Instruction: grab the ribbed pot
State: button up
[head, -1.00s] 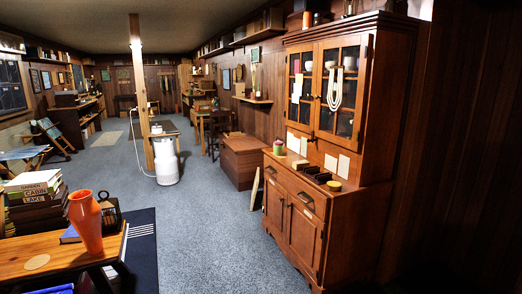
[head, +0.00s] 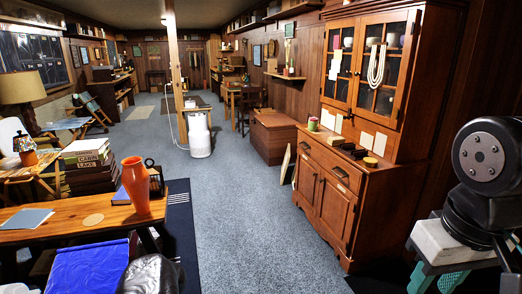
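No pot can be made out as clearly ribbed. An orange vase (head: 136,186) stands upright on the wooden table (head: 62,214) at the left front; its sides look mostly smooth. A small green and pink pot-like item (head: 312,124) stands on the ledge of the wooden hutch (head: 330,192) at the right; its surface is too small to read. Small cups or pots (head: 391,40) sit behind the hutch's glass doors. My gripper is not in view; a dark joint, seemingly of my arm, shows at the right edge.
A stack of books (head: 88,165) and a dark lantern (head: 154,176) are by the vase. A blue cloth-like item (head: 88,268) is at the front left. A white canister (head: 199,136) stands by a post. Carpet (head: 235,215) between table and hutch is clear.

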aim_at(313, 122)
jog(key=i, duration=3.95)
jog(key=z, duration=0.65)
